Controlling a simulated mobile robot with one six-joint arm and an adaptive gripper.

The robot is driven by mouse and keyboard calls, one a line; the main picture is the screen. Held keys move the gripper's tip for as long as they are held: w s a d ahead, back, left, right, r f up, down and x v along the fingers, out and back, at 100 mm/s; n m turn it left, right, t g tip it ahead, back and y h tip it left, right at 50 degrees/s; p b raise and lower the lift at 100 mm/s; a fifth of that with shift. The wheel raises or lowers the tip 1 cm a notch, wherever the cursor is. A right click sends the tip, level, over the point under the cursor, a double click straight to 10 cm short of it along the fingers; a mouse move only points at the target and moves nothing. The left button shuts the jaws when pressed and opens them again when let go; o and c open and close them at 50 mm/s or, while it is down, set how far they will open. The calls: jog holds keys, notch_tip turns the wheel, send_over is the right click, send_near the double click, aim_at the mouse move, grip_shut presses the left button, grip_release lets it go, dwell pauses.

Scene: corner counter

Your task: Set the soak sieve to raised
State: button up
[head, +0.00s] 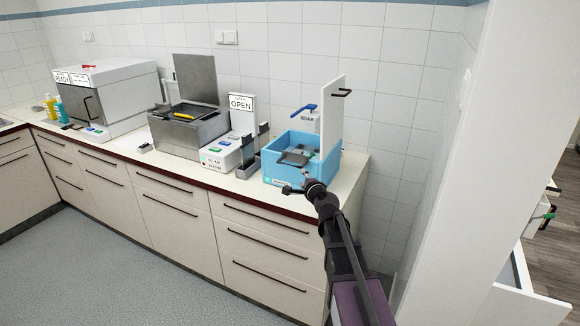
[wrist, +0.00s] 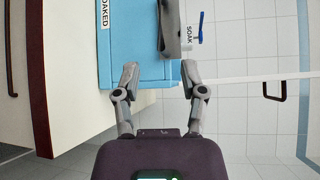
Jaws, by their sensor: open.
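The blue soak box (head: 275,172) stands at the right end of the counter; its blue wall (wrist: 135,40) fills the upper left of the wrist view beside a "SOAKED" label. A grey piece (head: 293,157), possibly the sieve, shows inside the box and as a grey strip (wrist: 170,28) in the wrist view. A blue lever (head: 305,109) sits above the "SOAK" sign behind the box; it also shows in the wrist view (wrist: 201,27). My gripper (head: 300,187) is open and empty at the box's near right corner. Its fingertips (wrist: 160,72) are apart, short of the grey piece.
A wall edge (head: 462,150) rises at the right.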

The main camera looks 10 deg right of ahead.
aim_at(291, 166)
jog(key=shift+w, duration=0.15)
jog(key=b+x, duration=0.2)
jog(key=x, duration=1.1)
jog(key=shift+w+f, duration=0.1)
jog(key=shift+w, duration=0.15)
jog(key=shift+c, duration=0.2)
grip_shut()
